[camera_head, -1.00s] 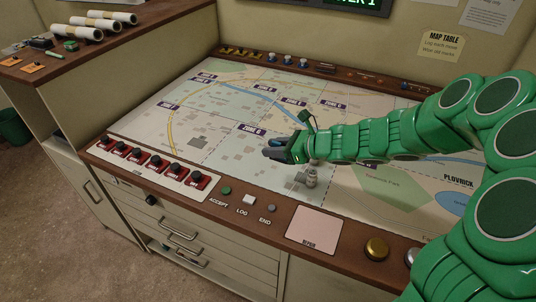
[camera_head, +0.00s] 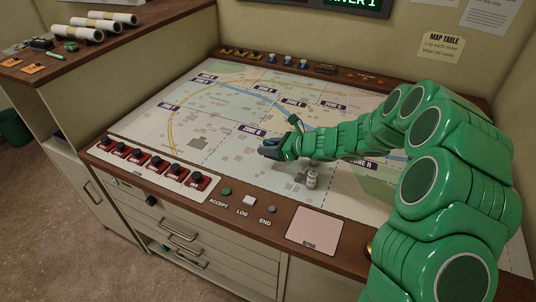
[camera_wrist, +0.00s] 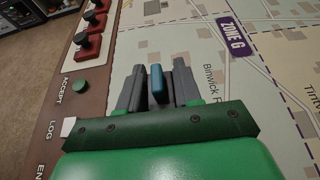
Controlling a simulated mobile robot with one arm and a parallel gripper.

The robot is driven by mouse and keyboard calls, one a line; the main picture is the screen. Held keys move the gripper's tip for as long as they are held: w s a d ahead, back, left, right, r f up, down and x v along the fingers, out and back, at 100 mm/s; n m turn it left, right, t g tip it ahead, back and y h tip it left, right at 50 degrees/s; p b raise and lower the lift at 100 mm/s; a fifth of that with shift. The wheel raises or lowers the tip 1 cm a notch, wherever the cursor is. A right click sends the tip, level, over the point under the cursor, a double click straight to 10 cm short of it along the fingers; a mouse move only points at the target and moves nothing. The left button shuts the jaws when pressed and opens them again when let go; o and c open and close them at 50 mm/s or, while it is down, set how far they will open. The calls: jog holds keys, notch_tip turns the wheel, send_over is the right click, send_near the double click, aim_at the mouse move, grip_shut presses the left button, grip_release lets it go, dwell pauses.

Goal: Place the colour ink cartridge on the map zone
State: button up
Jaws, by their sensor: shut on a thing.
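My gripper (camera_head: 266,148) is over the map (camera_head: 215,165), just below and right of the ZONE G label (camera_head: 251,131). In the wrist view its dark fingers (camera_wrist: 157,92) are shut on a narrow piece with a rounded blue face, which looks like the colour ink cartridge (camera_wrist: 157,80). The fingers hide most of it. The ZONE G label (camera_wrist: 230,35) lies beyond the fingers to the right in that view. I cannot tell how high the piece is above the map, or whether it touches it.
A small silvery cylinder (camera_head: 312,179) stands on the map below my arm. Red switches (camera_head: 158,162) and the ACCEPT, LOG and END buttons (camera_head: 248,201) line the front edge. A pale pink pad (camera_head: 317,225) is at the front right. The map's left part is clear.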

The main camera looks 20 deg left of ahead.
jog(key=shift+w+a+f, duration=0.25)
jog(key=shift+f, duration=1.65)
jog(key=shift+f, duration=0.15)
jog(key=o, duration=1)
jog(key=shift+o, duration=0.2)
jog(key=shift+d+r, duration=0.25)
jog(key=v, duration=1.1)
jog(key=shift+d+r, duration=0.15)
jog(key=shift+d, duration=0.1)
